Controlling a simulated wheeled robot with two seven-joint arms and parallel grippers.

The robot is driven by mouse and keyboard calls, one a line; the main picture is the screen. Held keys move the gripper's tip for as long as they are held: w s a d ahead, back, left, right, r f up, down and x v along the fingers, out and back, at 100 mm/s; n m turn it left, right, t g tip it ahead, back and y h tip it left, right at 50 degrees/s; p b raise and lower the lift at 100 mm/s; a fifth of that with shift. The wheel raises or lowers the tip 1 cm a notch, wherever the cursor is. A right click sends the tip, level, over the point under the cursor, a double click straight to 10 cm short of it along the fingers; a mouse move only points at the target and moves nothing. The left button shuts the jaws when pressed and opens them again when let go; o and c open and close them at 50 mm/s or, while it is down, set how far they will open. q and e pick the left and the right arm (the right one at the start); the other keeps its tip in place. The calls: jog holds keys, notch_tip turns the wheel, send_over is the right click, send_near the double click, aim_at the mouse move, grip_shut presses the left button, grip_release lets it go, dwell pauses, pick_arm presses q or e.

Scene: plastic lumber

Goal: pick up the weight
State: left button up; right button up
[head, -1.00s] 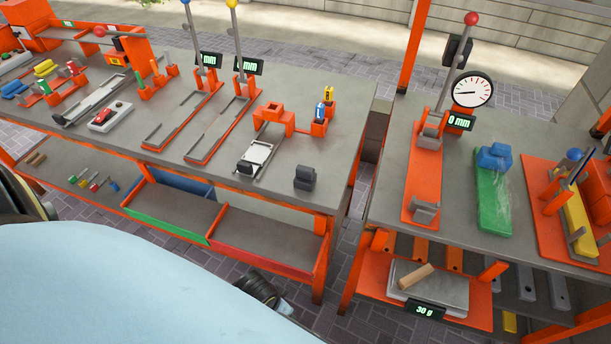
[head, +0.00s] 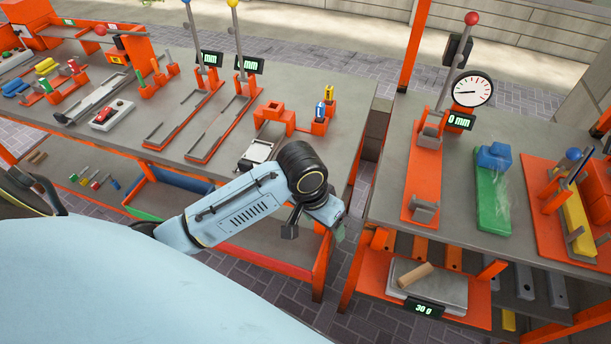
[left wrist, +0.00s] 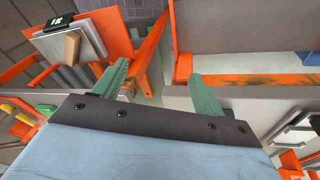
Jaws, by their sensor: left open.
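The weight is not visible now. A dark grey block that looks like it stood on the near right corner of the long table (head: 345,95) in the earlier head view, and my left arm now covers that spot. My left gripper (head: 340,234) is at the table's front right corner, pointing down toward the gap between the two tables. In the left wrist view, its two green fingers (left wrist: 158,72) are spread apart with nothing between them. My right gripper is not in view.
The right table holds an orange lever stand (head: 424,175), a green block (head: 493,205) with a blue piece on top, and a dial gauge (head: 472,90). Below, a scale (head: 440,290) reading 30 g bears a wooden block (head: 415,275). A red-fronted bin (head: 262,257) hangs under the long table.

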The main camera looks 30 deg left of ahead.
pick_arm(q)
jog(key=w+a+r+n+g+y, duration=0.2)
jog(key=w+a+r+n, duration=0.3)
jog(key=w+a+r, duration=0.65)
jog(key=f, duration=0.2)
jog(key=s+f+b, duration=0.1)
jog(key=f, duration=0.2)
jog(key=shift+s+f, duration=0.1)
jog(key=shift+m, duration=0.3)
jog(key=shift+s+d+f+b, duration=0.1)
jog(key=shift+d+f, duration=0.05)
jog(key=shift+f, duration=0.75)
jog(key=shift+s+d+f+b, duration=0.1)
jog(key=shift+f, duration=0.8)
jog(key=shift+s+d+f+b, duration=0.1)
jog(key=shift+d+f, duration=0.05)
jog(key=shift+f, duration=0.75)
jog(key=shift+c, duration=0.4)
jog(key=shift+w+r, duration=0.1)
jog(key=shift+w, duration=0.05)
grip_shut()
